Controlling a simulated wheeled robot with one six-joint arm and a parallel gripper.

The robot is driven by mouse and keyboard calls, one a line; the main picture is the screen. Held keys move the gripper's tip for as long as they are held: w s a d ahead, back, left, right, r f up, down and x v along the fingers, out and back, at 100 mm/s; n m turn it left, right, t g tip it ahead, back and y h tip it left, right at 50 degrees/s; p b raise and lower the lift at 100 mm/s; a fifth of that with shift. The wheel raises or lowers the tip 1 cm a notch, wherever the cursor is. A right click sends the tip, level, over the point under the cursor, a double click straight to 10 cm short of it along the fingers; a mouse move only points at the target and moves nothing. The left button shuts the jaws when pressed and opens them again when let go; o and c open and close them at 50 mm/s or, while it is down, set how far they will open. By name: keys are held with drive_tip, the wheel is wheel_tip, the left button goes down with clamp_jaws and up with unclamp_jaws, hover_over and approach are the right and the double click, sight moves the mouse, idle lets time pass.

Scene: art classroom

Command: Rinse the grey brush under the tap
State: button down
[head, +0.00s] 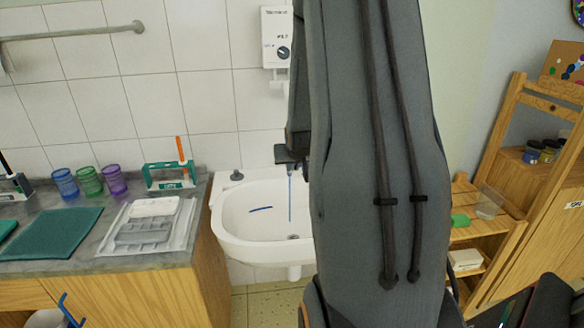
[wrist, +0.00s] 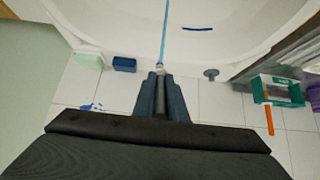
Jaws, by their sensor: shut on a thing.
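My gripper (head: 290,155) is over the white basin (head: 226,225), beside the large arm link that covers the basin's right part. In the wrist view my gripper (wrist: 160,80) is shut on a narrow dark grey thing, which looks like the grey brush (wrist: 160,100), with a pale metallic part at the fingertips. A thin light-blue line, which looks like running water (head: 290,198), drops below the gripper into the basin. It also passes by the fingertips in the wrist view (wrist: 164,35). The tap itself cannot be made out; bristles are too small to tell.
A blue stick (head: 261,209) lies in the basin. On the left counter stand a teal holder (head: 170,184) with an orange stick, several coloured cups (head: 90,180), a grey-white tray (head: 112,246) and a green mat (head: 52,233). A white heater (head: 277,37) hangs above. Wooden shelves (head: 510,150) stand right.

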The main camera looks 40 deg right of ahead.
drive_tip(key=shift+s+d+p, duration=0.1)
drive_tip(key=shift+d+p, duration=0.15)
drive_tip(key=shift+p, duration=0.1)
idle(1.1)
drive_tip(key=shift+a, duration=0.25)
idle(0.5)
drive_tip(key=s+a, duration=0.3)
drive_tip(key=s, duration=0.2)
drive_tip(key=shift+s+a+p, duration=0.35)
drive_tip(key=shift+p, duration=0.05)
idle(0.6)
idle(0.6)
drive_tip(key=s+f+p+v, duration=0.1)
drive_tip(key=p+v, duration=0.3)
drive_tip(key=v, duration=0.3)
drive_tip(key=shift+a, duration=0.25)
drive_tip(key=shift+s, duration=0.15)
idle(0.7)
